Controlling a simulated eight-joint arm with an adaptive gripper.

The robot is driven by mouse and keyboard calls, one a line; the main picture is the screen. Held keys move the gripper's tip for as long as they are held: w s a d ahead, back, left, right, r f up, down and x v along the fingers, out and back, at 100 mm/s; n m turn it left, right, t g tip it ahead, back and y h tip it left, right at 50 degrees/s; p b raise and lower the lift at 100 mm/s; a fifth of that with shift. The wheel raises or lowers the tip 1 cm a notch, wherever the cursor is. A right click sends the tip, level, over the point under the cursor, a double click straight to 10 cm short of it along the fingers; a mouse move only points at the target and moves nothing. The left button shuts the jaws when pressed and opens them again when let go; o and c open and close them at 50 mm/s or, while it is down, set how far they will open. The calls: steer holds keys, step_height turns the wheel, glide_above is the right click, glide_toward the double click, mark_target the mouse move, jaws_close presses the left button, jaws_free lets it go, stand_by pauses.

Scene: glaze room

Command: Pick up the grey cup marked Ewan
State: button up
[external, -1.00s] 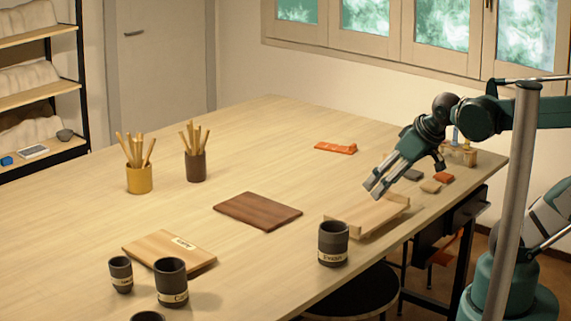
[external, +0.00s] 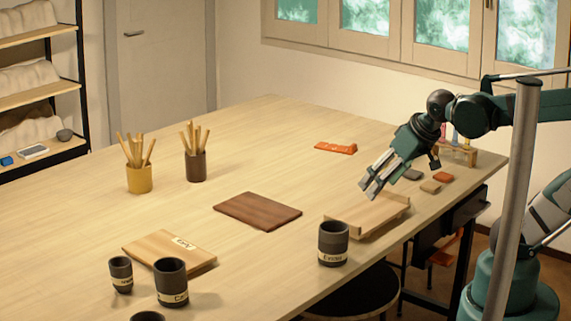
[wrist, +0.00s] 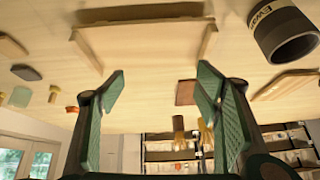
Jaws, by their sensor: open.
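The grey cup marked Ewan (external: 333,240) stands upright near the table's front edge, its label facing the external camera. In the wrist view the same cup (wrist: 284,32) shows at the upper right, with part of its label in sight. My gripper (external: 368,190) is open and empty above the wooden tray (external: 372,222), behind and to the right of the cup, apart from it.
Other grey cups (external: 171,284) stand at the front left, by a labelled wooden board (external: 165,252). A dark brown board (external: 258,211) lies mid-table. Two pots of sticks (external: 139,178) stand behind. Small tiles (external: 431,187) lie right of my gripper.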

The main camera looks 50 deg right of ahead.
mark_target(333, 248)
steer(key=a+m+g+p, duration=0.1)
steer(key=a+m+p, duration=0.1)
steer(key=a, duration=0.1)
steer(key=w+a+m+g+p, duration=0.1)
steer(key=a+m+p, duration=0.1)
steer(key=a, duration=0.1)
steer(key=w+a+m+g+p, duration=0.1)
steer(key=a+m+p, duration=0.1)
steer(key=a+m, duration=0.1)
steer(key=shift+w+a+y+p, duration=0.2)
steer(key=shift+a+y+p, duration=0.1)
steer(key=shift+a+y, duration=0.1)
steer(key=s+a+f+m+g+p, duration=0.1)
steer(key=a+m+g+p, duration=0.1)
steer(key=a+m+p, duration=0.2)
steer(key=s+a+f+m+g+h+p, duration=0.1)
steer(key=a+f+m+p, duration=0.1)
steer(key=a, duration=0.5)
steer(key=m+p, duration=0.1)
steer(key=m, duration=0.1)
steer(key=shift+s+a+f+m+g+p, duration=0.15)
steer(key=shift+s+a+m+g+p, duration=0.15)
steer(key=shift+s+a+g+p, duration=0.1)
steer(key=shift+f, duration=0.2)
steer(key=shift+f, duration=1.15)
steer(key=shift+f, duration=0.1)
steer(key=shift+w+f+b, duration=0.1)
steer(key=shift+f+b, duration=0.35)
steer(key=shift+f, duration=2.05)
